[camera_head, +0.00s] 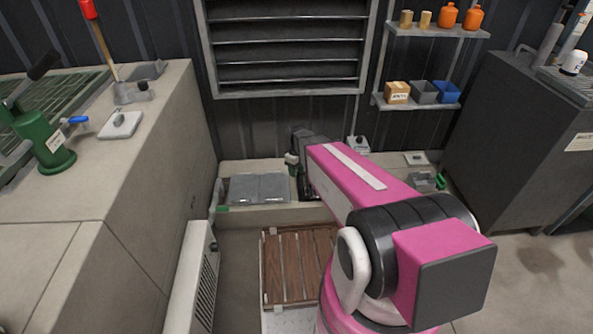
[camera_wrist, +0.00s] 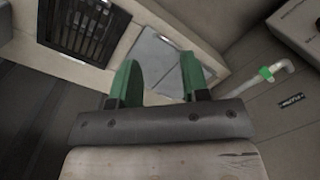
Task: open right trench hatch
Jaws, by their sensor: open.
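A grey double-panel hatch (camera_head: 258,188) lies flat in the pale ledge below the wall louvre, left of my arm. In the wrist view a grey hatch plate (camera_wrist: 158,62) lies flat beyond the fingers; I cannot tell whether it is the same one. It looks closed. My gripper (camera_wrist: 160,82) has two green fingers spread apart with nothing between them. The fingers overlap the plate in the picture; contact cannot be told. In the head view my pink arm hides part of the ledge, including any hatch behind it, and the gripper is hard to make out.
A pale pipe with a green fitting (camera_wrist: 265,73) stands right of the fingers; a dark grille (camera_wrist: 82,28) is at left. A slatted wooden pallet (camera_head: 290,262) lies on the floor. A concrete counter (camera_head: 150,120) and dark cabinet (camera_head: 515,140) flank the ledge.

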